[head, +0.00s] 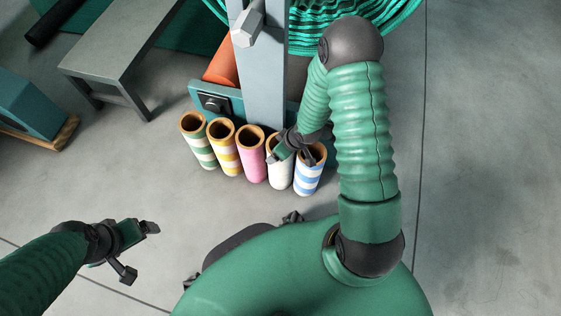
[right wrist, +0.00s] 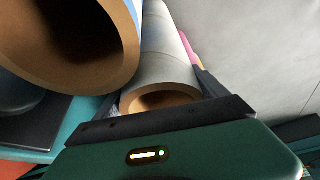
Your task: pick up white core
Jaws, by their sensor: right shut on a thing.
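The white core (head: 280,177) stands upright in a row of cores at the foot of a grey post. My right gripper (head: 292,154) is at its upper end and is shut on it, partly covering its rim. In the right wrist view the white core (right wrist: 165,58) lies between the two fingers of my right gripper (right wrist: 160,97), with its brown open end nearest the camera. My left gripper (head: 141,252) is open and empty over the floor at the lower left.
A blue-striped core (head: 308,181) stands close on the right and a pink core (head: 252,164) on the left. Yellow-striped (head: 225,158) and green-striped (head: 202,150) cores stand further left. The grey post (head: 263,75) rises behind; a grey bench (head: 115,40) is upper left.

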